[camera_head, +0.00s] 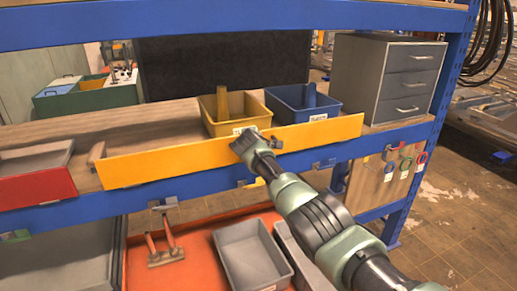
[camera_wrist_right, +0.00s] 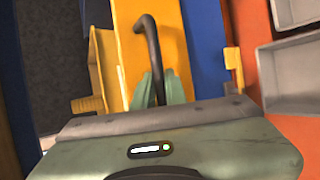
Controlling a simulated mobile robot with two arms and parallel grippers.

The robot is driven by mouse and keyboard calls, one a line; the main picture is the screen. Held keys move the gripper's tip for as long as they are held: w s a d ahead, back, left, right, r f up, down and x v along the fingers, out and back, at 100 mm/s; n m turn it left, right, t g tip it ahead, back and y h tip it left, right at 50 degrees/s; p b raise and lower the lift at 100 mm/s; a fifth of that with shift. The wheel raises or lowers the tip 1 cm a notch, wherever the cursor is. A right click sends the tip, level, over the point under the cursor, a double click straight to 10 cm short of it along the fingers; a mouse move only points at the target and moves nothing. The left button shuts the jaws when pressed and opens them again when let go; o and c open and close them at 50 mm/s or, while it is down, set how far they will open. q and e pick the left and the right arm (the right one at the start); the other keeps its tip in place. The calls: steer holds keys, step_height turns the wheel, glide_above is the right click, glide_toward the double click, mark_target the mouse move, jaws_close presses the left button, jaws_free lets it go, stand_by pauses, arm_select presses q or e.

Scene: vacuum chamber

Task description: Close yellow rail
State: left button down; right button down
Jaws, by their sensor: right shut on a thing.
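The yellow rail (camera_head: 165,165) is a long, flat board along the front edge of the shelf in the head view. In the right wrist view the yellow rail (camera_wrist_right: 174,40) runs up from behind my fingers. A dark curved handle (camera_wrist_right: 149,38) stands out from it. My right gripper (camera_head: 245,147) is at the rail's front, right of its middle. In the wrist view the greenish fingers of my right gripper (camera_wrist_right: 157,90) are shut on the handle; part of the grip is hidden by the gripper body. My left gripper is not in view.
A yellow bin (camera_head: 236,112) and a blue bin (camera_head: 303,103) stand on the shelf behind the rail. A grey drawer cabinet (camera_head: 387,80) is at right. A red-fronted tray (camera_head: 38,187) is at left. Grey bins (camera_head: 250,255) sit on the lower orange shelf.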

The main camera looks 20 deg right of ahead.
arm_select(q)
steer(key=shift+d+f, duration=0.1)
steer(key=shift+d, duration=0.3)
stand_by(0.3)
arm_select(e)
steer(key=c, duration=1.6)
jaws_free()
steer(key=shift+o, duration=0.7)
steer(key=shift+r, duration=0.15)
steer(key=shift+r, duration=0.1)
